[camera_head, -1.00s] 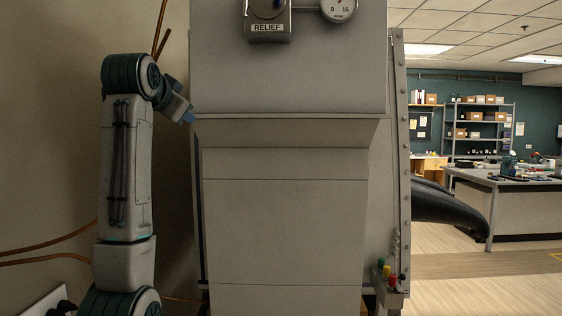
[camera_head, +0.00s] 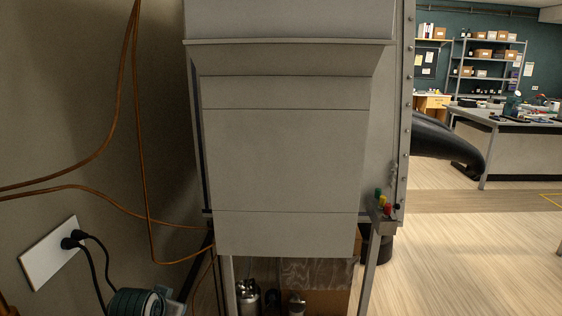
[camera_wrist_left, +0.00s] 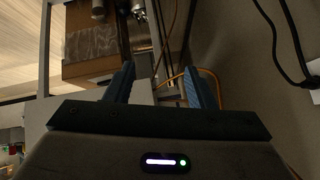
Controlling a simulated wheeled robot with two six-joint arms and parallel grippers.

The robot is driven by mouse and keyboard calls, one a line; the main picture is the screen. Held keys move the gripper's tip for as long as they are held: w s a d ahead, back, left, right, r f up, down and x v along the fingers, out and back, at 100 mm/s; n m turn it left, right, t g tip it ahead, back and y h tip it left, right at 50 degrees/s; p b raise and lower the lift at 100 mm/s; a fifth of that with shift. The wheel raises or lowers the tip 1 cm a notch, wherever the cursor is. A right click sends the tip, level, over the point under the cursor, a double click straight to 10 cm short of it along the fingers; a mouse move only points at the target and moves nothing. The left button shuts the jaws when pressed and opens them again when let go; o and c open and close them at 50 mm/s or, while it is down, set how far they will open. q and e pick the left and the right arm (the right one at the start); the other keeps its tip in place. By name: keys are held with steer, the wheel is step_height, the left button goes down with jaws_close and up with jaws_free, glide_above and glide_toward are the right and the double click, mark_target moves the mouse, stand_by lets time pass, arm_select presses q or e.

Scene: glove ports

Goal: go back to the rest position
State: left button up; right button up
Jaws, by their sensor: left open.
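My left gripper (camera_wrist_left: 162,88) shows in the left wrist view with its two blue fingers apart and nothing between them. Behind the fingers are a cable, part of a metal frame and the floor area under the cabinet. In the head view only a dark green and grey part of my left arm shows at the bottom left edge, low beside the cabinet; its fingers cannot be made out there. My right gripper is in neither view.
A large grey cabinet (camera_head: 285,160) on legs fills the middle. Copper lines (camera_head: 140,130) and a wall outlet with plugs (camera_head: 48,252) are at left. Metal canisters (camera_head: 248,296) and a brown box (camera_head: 325,302) sit under the cabinet. Open floor (camera_head: 470,260) lies at right.

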arm_select(q)
steer(key=s+f+n+g, duration=0.15)
steer(key=s+f, duration=0.35)
steer(key=s, duration=0.6)
steer(key=s+f+g, duration=0.2)
steer(key=s+f, duration=0.3)
steer(key=s, duration=0.7)
steer(key=s+f+g, duration=0.1)
steer(key=s+f, duration=0.4)
steer(key=s, duration=0.6)
steer(key=a+f+g, duration=0.2)
steer(key=a+f, duration=0.1)
steer(key=f, duration=2.9)
steer(key=s+a+f, duration=0.1)
steer(key=s+f, duration=1.6)
steer(key=s, duration=0.1)
steer(key=shift+s+a+n+g, duration=0.15)
steer(key=shift+s+n+g, duration=0.05)
steer(key=shift+n+g, duration=0.25)
steer(key=shift+f, duration=0.1)
